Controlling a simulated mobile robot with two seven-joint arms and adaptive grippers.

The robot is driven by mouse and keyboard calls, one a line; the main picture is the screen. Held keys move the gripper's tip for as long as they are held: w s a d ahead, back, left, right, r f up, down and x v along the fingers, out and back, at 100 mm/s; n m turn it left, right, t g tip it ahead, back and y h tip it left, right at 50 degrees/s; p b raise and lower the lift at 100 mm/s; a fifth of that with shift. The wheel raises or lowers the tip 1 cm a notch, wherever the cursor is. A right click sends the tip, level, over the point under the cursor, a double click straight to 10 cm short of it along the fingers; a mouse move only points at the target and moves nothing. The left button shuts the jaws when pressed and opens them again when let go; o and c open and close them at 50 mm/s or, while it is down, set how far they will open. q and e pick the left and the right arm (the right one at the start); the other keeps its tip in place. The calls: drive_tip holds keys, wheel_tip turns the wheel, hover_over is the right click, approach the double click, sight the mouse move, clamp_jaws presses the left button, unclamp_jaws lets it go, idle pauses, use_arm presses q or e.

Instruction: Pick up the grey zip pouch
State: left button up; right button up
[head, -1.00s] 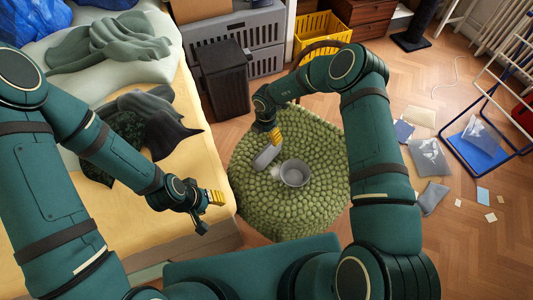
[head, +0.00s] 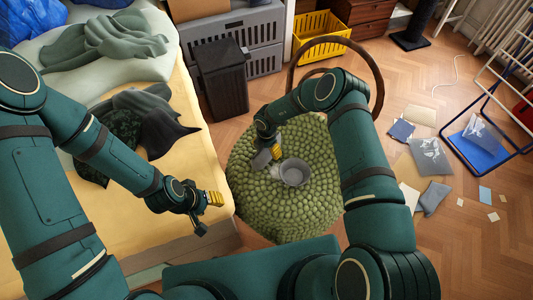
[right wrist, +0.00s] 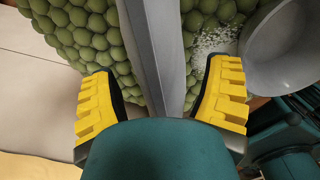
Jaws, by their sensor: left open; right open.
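A grey pouch (head: 262,159) rests on the green knobbly pouf, just left of a round grey bowl (head: 294,172). My right gripper (head: 276,151) is low over the pouf at the pouch, pointing down. In the right wrist view a long, narrow grey thing (right wrist: 158,50), seemingly the pouch on edge, runs between the yellow fingertips (right wrist: 163,88). Gaps show on both sides of it, and the fingers are open. My palm hides its near end. A zip cannot be made out. My left gripper (head: 208,212) is open and empty beside the bed's edge.
The green pouf (head: 310,220) stands on wooden floor, right of the yellow-sheeted bed (head: 125,205). White grains (right wrist: 212,38) lie by the bowl. A dark bin (head: 223,85) and a brown hoop (head: 379,75) stand behind. Flat bags and sheets (head: 430,157) lie at right.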

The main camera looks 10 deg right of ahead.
drive_tip(key=shift+f, duration=0.2)
idle(0.5)
clamp_jaws()
idle(0.3)
